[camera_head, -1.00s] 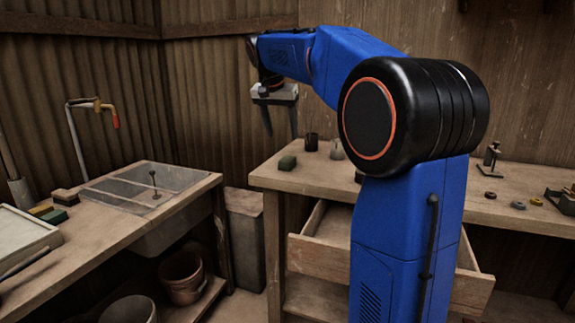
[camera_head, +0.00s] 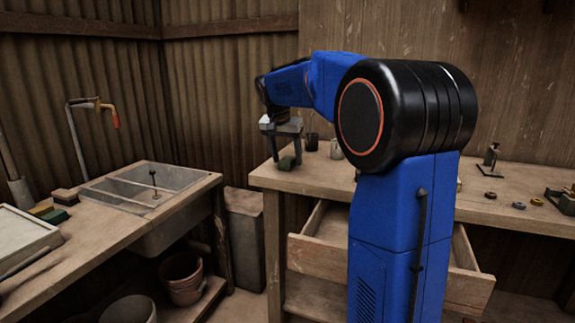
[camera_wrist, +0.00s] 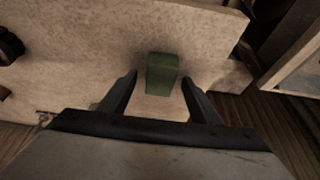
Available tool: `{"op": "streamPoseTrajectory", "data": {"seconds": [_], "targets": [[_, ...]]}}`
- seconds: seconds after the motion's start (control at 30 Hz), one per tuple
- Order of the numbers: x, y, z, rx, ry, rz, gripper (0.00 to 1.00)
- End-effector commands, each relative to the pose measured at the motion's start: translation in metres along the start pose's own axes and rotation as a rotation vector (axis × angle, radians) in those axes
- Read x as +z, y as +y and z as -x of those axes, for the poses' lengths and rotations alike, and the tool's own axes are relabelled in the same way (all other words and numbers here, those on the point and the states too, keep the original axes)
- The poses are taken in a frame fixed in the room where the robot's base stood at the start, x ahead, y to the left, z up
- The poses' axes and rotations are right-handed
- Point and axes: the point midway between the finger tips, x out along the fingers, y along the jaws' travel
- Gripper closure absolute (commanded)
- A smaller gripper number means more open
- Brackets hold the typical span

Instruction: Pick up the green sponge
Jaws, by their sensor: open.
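The green sponge (camera_head: 286,163) lies on the left end of the wooden workbench, below and partly behind my gripper in the head view. In the wrist view the sponge (camera_wrist: 162,74) is a dark green block between the lines of the two fingers, just beyond their tips. My gripper (camera_head: 287,158) points down over it, and its fingers (camera_wrist: 159,76) are open with nothing between them that I can see held. Whether the fingertips are level with the sponge is hard to tell.
The workbench (camera_head: 330,183) has an open drawer (camera_head: 318,260) below its front edge. A dark cup (camera_head: 312,142) and a jar (camera_head: 336,149) stand right of the sponge. At left, a counter holds a sink (camera_head: 130,197) and several small blocks (camera_head: 65,196).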

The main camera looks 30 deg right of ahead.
Motion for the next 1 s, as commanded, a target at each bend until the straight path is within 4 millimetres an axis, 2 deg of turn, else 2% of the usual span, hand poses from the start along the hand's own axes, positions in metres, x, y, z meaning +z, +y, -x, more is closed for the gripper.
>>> {"op": "streamPoseTrajectory", "data": {"seconds": [0.2, 0.37, 0.4, 0.47, 0.77, 0.87, 1.0], "targets": [[0.000, 0.000, 0.000, -0.001, 0.001, 0.000, 0.42], [0.000, 0.000, 0.000, -0.001, 0.001, 0.000, 0.80], [0.000, 0.000, 0.000, -0.001, 0.001, 0.000, 0.86], [0.000, 0.000, 0.000, -0.001, 0.001, 0.000, 0.89], [-0.002, -0.001, 0.005, -0.002, 0.002, 0.000, 0.90], [-0.007, -0.001, 0.015, -0.003, 0.003, 0.000, 0.90], [-0.017, -0.001, 0.039, -0.004, 0.004, -0.001, 0.90]]}}
